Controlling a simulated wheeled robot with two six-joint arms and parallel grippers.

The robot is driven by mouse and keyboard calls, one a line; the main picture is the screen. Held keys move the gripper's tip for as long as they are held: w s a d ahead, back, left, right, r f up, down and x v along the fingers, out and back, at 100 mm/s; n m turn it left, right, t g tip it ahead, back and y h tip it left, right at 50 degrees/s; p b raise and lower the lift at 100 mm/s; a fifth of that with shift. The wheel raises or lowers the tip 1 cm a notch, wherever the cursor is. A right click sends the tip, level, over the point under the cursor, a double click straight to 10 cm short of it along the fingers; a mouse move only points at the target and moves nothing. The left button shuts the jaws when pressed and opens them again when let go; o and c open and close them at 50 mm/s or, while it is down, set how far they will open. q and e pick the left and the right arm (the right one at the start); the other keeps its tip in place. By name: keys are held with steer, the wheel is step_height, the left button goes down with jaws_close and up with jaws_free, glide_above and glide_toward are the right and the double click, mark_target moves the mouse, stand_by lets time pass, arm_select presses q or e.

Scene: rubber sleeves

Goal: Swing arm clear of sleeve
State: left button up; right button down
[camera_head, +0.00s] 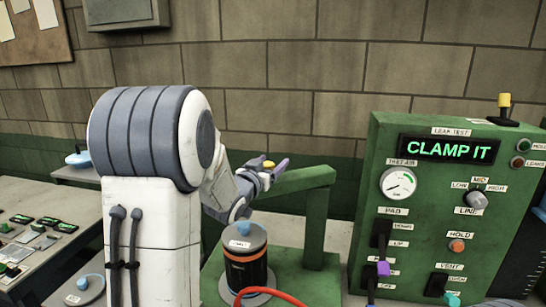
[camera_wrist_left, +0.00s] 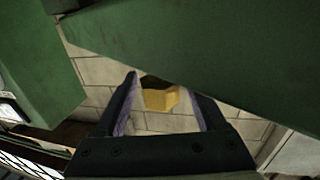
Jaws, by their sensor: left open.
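The green swing arm (camera_head: 300,181) reaches left from the top of a green post (camera_head: 316,228), over the base behind the sleeve. The dark sleeve (camera_head: 246,274) with an orange band stands upright on the green base, with a grey cap on top. My left gripper (camera_head: 272,172) is open at the left end of the swing arm. A yellow knob (camera_head: 268,163) shows at its fingers. In the left wrist view, the yellow knob (camera_wrist_left: 160,97) appears between the open fingers, and green bars fill the top and left. Contact with the knob cannot be told. My right gripper is not in view.
The green leak test panel (camera_head: 440,220) stands at the right, its display reading "CLAMP IT". A red hose (camera_head: 268,294) curves at the front of the sleeve. A console with switches (camera_head: 40,235) is at the left. A block wall (camera_head: 330,80) closes the back.

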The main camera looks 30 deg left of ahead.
arm_select(q)
steer(key=shift+w+a, duration=0.1)
steer(key=shift+w, duration=0.4)
steer(key=shift+c, duration=0.3)
jaws_close()
stand_by(0.9)
